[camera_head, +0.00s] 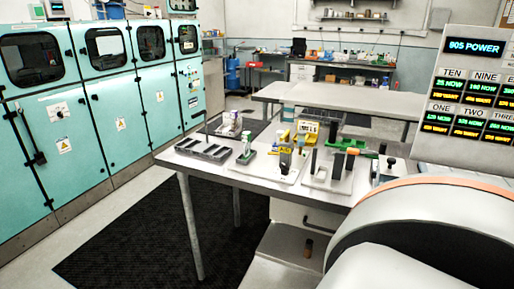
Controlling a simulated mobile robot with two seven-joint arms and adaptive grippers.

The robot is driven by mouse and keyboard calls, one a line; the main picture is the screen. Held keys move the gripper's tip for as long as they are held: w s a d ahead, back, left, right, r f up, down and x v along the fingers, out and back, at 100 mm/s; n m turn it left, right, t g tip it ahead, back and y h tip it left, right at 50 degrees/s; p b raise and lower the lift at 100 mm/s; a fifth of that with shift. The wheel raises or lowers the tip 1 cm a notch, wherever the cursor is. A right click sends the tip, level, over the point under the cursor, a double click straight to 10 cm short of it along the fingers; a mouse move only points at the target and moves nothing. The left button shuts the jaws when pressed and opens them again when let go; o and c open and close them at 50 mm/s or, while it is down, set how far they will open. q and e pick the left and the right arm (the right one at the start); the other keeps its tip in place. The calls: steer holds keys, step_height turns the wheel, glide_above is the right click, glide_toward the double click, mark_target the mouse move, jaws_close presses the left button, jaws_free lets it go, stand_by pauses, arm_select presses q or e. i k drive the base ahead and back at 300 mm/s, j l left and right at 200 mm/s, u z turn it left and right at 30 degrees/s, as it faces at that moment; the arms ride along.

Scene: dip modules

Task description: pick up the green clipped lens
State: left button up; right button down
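No gripper of mine shows in the head view. The grey worktable (345,199) stands ahead, with small parts on its top. A small green piece (246,157) with a lighter upright part stands near the left middle of the table. Another green piece (364,153) lies at the right, by an orange-tipped part (352,151). The parts are too small to tell which one is the green clipped lens. Nothing is seen touching either green piece except what they rest on or beside.
A dark compartment tray (203,150) lies at the table's left. White plates (322,181) carry dark upright parts; a yellow box (307,129) stands behind. A second bench (345,98) is beyond. Teal cabinets (80,127) line the left. A lit panel (478,88) is at right.

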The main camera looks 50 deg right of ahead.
mark_target(246, 137)
steer(key=l+z, duration=0.1)
steer(key=z, duration=0.4)
steer(key=l+z, duration=0.1)
steer(key=z, duration=0.35)
steer(key=l+z, duration=0.1)
steer(key=z, duration=0.4)
steer(key=i+j+z, duration=0.1)
steer(key=z, duration=0.9)
steer(key=j+z, duration=0.8)
steer(key=j, duration=0.1)
